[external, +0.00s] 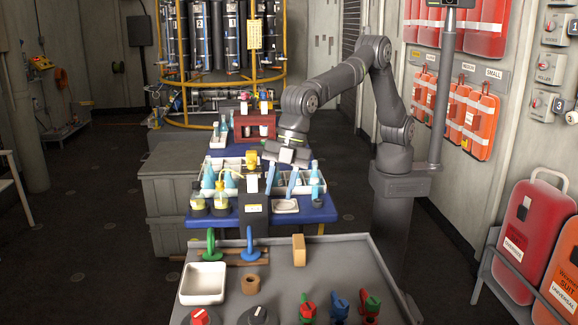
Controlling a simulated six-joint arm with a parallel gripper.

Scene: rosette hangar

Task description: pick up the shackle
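I cannot pick out the shackle with certainty; small parts on the blue-topped bench (318,215) are too small to tell apart. My gripper (281,188) hangs down over the right half of this bench. Its two light blue fingers look spread apart, with nothing visible between them. A small white dish (286,205) lies on the bench just below and to the right of the fingers. The gripper body hides part of the bench behind it.
Bottles (208,176), yellow-topped jars (221,200) and a dark upright post (253,212) crowd the bench's left half. A red rack (254,125) stands farther back. The grey front table (335,265) holds a white tray (203,283), a wooden block (299,250) and coloured valves (340,306).

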